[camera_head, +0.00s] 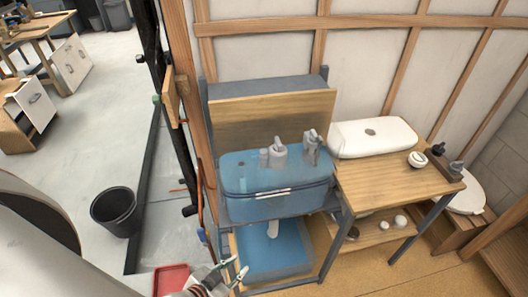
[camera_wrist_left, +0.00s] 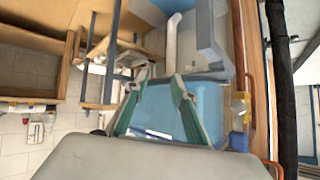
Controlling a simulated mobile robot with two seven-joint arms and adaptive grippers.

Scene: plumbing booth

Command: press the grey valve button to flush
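A translucent blue tank (camera_head: 272,185) stands in the middle of the head view, open at the top. Two grey fittings rise from it: a shorter one with a rounded top (camera_head: 280,152) and a taller one (camera_head: 312,148) to its right. I cannot tell which carries the valve button. My left gripper (camera_head: 237,267) is low, in front of and below the tank, near the frame's lower left leg. In the left wrist view my left gripper (camera_wrist_left: 157,82) has its green fingers spread with nothing between them. My right gripper is not in view.
A white lid (camera_head: 371,137) with a round hole lies on the wooden table (camera_head: 385,178), beside a small white round part (camera_head: 417,159). A blue basin (camera_head: 270,250) sits below the tank. A black bucket (camera_head: 114,210) and red tray (camera_head: 171,280) are on the floor.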

